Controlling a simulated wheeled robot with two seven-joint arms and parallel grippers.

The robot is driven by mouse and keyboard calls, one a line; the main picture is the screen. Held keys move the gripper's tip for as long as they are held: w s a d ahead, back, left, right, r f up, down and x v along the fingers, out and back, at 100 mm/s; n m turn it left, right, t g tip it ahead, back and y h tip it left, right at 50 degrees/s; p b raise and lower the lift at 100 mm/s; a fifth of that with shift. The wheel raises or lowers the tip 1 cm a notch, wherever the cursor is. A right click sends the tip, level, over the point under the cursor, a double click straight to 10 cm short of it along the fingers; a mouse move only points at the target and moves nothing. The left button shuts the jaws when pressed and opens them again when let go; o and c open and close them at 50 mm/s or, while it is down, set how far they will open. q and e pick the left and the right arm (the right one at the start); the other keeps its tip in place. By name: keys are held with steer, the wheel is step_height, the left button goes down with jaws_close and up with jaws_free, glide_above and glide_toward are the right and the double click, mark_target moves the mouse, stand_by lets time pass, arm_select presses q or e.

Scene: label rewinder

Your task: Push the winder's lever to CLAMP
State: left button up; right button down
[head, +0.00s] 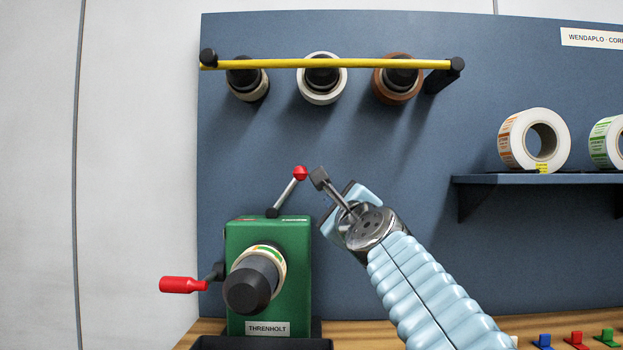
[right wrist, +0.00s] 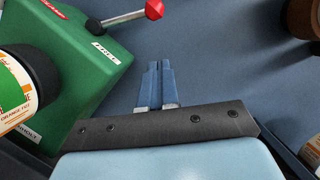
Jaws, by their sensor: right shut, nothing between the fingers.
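The green winder (head: 268,235) stands on the wooden bench with a label roll (head: 268,258) on its black-capped spindle. Its lever (head: 287,193), a metal rod with a red ball knob (head: 300,173), rises from the top and leans right. My right gripper (head: 318,175) is shut and empty, just right of the red knob; whether it touches is hard to tell. In the right wrist view the shut fingers (right wrist: 157,85) point up below the red knob (right wrist: 154,9), with a gap in the picture. A label on the winder top by the lever reads FREE. My left gripper is not in view.
A red-handled crank (head: 183,284) sticks out left of the winder. A yellow bar (head: 330,63) crosses above several rolls on pegs. A shelf (head: 530,180) with label rolls is at right. Small coloured pieces (head: 577,340) sit on the bench at lower right.

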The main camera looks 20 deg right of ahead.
mark_target(287, 193)
arm_select(q)
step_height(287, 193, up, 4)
steer(key=p, duration=0.4)
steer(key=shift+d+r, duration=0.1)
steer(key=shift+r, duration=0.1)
arm_select(e)
steer(key=w+a+r, duration=0.2)
steer(key=w+r, duration=0.1)
steer(key=w, duration=0.6)
steer(key=shift+r, duration=0.2)
steer(key=shift+r, duration=0.15)
